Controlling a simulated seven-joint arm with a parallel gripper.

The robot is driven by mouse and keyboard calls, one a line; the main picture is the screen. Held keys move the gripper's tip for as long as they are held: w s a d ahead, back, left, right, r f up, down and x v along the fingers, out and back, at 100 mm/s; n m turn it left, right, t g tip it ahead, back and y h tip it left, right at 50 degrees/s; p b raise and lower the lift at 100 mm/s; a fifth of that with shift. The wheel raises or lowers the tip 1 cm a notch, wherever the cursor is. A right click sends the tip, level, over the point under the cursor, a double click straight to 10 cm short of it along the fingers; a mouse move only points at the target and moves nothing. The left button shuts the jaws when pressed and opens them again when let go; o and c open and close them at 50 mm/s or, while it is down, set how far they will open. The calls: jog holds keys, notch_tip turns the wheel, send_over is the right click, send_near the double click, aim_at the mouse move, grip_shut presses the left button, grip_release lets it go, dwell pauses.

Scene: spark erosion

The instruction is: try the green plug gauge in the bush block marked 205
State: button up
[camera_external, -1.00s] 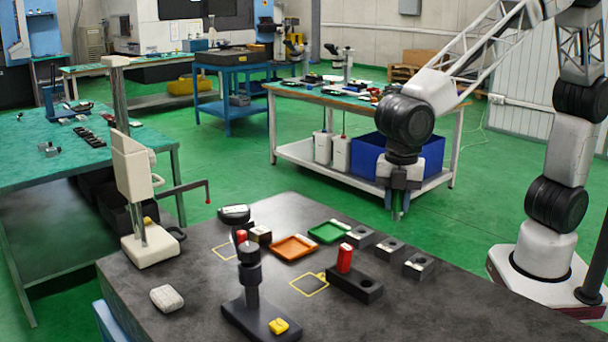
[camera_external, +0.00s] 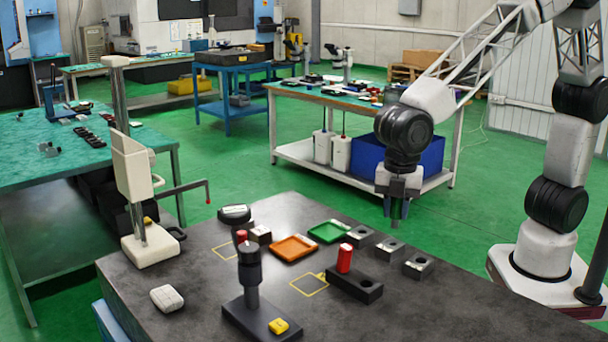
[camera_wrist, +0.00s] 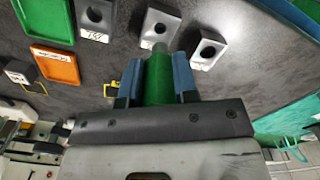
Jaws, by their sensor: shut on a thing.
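My gripper (camera_external: 396,200) is shut on the green plug gauge (camera_wrist: 158,80); in the wrist view the blue fingers lie on either side of it. The gauge's grey end points away from my gripper. In the external view the gauge shows as a dark green stub (camera_external: 395,212) hanging above and behind the row of bush blocks, apart from them. Three grey bush blocks stand in a row: a left one (camera_external: 359,237), a middle one (camera_external: 389,249) and a right one (camera_external: 418,266). Their white labels are too small or blurred to read surely, so I cannot tell which is 205.
A green tray (camera_external: 328,232) and an orange tray (camera_external: 293,249) lie left of the blocks. A black holder (camera_external: 366,291) with a red plug (camera_external: 345,258) stands in front. A black column stand (camera_external: 250,290) and a white height gauge (camera_external: 142,245) stand further left. The table's right front is clear.

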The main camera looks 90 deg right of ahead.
aim_at(395, 227)
jog(key=shift+f, duration=1.75)
jog(key=shift+f, duration=0.45)
jog(key=shift+r, duration=0.4)
dwell(1.1)
jog(key=shift+r, duration=0.35)
jog(key=shift+r, duration=1.05)
jog(key=shift+r, duration=0.65)
